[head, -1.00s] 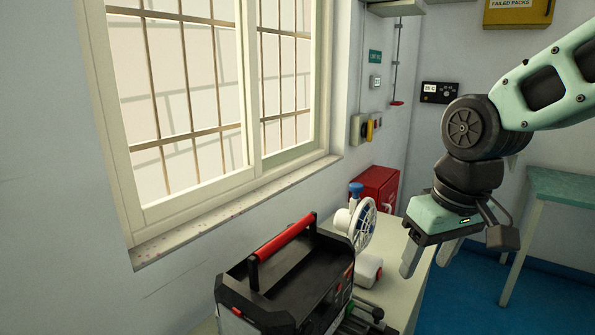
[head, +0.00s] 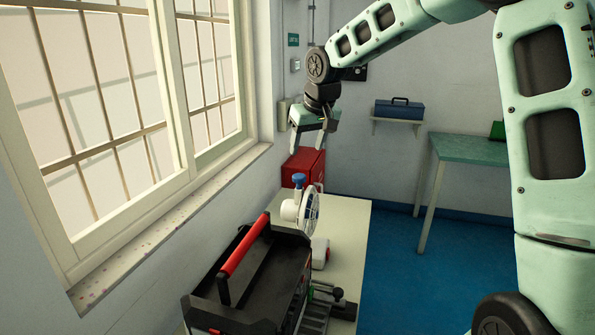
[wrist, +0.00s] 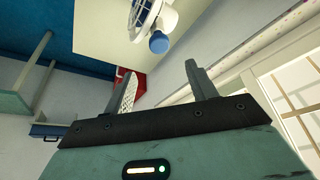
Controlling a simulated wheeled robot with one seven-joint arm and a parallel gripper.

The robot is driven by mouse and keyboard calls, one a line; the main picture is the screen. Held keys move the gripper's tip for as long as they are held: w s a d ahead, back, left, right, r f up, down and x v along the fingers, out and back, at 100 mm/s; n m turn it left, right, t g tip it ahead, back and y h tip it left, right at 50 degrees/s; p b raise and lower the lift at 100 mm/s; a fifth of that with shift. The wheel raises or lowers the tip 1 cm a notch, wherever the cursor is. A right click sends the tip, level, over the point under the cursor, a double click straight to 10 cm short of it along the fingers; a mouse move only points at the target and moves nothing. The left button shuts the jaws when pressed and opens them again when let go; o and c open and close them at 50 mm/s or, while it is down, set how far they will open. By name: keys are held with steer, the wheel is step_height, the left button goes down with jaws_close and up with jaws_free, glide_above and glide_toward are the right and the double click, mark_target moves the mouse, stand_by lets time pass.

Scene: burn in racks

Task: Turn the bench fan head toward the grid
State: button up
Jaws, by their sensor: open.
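The bench fan has a round white caged head (head: 310,212) with a blue knob (head: 299,180) on top and a white base (head: 320,252) on the bench. The fan head is turned toward the right of the head view, away from the window grid (head: 90,90). My gripper (head: 307,152) is open and empty, above and beyond the fan in front of the red cabinet. In the wrist view the fan head (wrist: 148,12) and blue knob (wrist: 159,42) show past the open fingers (wrist: 163,85). Nothing touches the fan.
A black tool carrier (head: 250,275) with a red handle stands on the bench (head: 345,225) in front of the fan. The red cabinet (head: 303,168) is behind it. The window sill (head: 180,220) runs along the left. A green table (head: 475,150) stands at the back right; the blue floor between is clear.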

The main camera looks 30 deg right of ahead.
mark_target(299, 175)
steer(key=p+x, duration=0.1)
steer(key=x, duration=0.9)
steer(key=shift+w+f, duration=0.15)
steer(key=shift+f, duration=0.1)
jaws_close()
